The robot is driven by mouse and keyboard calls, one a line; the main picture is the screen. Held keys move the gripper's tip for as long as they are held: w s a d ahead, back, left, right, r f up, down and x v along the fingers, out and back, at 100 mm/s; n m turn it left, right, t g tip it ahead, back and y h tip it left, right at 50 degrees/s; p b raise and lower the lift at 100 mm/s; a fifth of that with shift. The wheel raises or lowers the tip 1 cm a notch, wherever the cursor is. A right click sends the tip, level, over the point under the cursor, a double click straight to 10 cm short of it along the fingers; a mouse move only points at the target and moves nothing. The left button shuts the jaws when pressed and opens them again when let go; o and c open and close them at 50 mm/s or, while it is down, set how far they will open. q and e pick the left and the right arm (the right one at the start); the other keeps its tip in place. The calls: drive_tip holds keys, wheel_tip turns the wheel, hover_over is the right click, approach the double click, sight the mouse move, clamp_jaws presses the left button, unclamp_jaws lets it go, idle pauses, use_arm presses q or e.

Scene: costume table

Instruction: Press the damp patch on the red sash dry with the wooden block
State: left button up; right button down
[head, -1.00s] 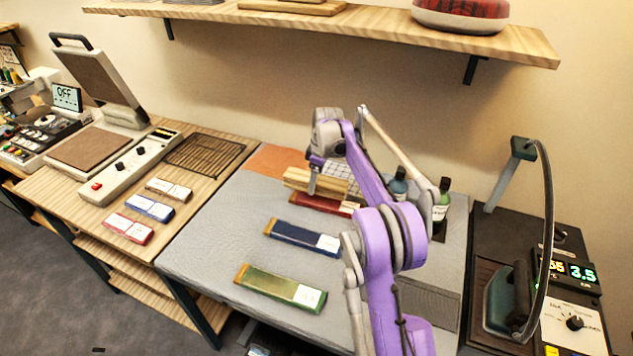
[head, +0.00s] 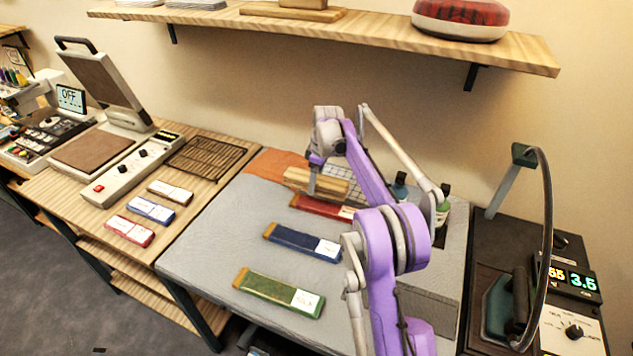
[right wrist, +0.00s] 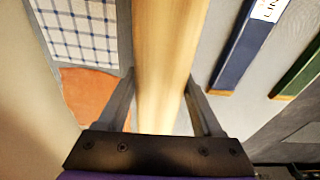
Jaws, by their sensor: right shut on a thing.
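My right gripper (head: 314,182) is shut on the pale wooden block (head: 298,180), near the back of the grey ironing surface. The right wrist view shows the block (right wrist: 168,55) between the two fingers of the gripper (right wrist: 160,95). The red sash (head: 318,206) lies just in front of the block in the head view, partly hidden by my arm. In the right wrist view the block hides the red sash. I cannot tell whether the block touches the sash, and no damp patch can be made out. My left gripper is not in view.
A blue sash (head: 290,239) and a green sash (head: 268,288) lie nearer the front. An orange cloth (head: 275,164) and a checked cloth (right wrist: 82,30) lie at the back. Bottles (head: 443,205) stand behind my arm. An iron (head: 503,305) stands at the right.

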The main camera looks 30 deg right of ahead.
drive_tip(key=shift+r, duration=0.8)
drive_tip(key=shift+a, duration=0.1)
idle(0.4)
drive_tip(key=shift+s+a, duration=0.2)
drive_tip(key=shift+a, duration=0.15)
drive_tip(key=s+a+m, duration=0.1)
drive_tip(key=s+a, duration=0.1)
drive_tip(key=a, duration=0.1)
drive_tip(key=s+a+f+m, duration=0.1)
drive_tip(key=s+a+m, duration=0.1)
drive_tip(key=a, duration=0.1)
drive_tip(key=s+a+m, duration=0.1)
drive_tip(key=s+a, duration=0.2)
drive_tip(key=shift+f+m+h, duration=0.35)
drive_tip(key=shift+m+h, duration=0.05)
drive_tip(key=s+a+m, duration=0.1)
drive_tip(key=s, duration=0.1)
drive_tip(key=s+a+f+m, duration=0.1)
drive_tip(key=s+a, duration=0.1)
drive_tip(key=s, duration=0.1)
drive_tip(key=s+a+f+m, duration=0.1)
drive_tip(key=s, duration=0.1)
drive_tip(key=shift+s+a, duration=0.35)
drive_tip(key=shift+s, duration=0.05)
drive_tip(key=shift+s+a+f+m, duration=0.1)
drive_tip(key=shift+s+a+m, duration=0.05)
drive_tip(key=shift+s+m, duration=0.25)
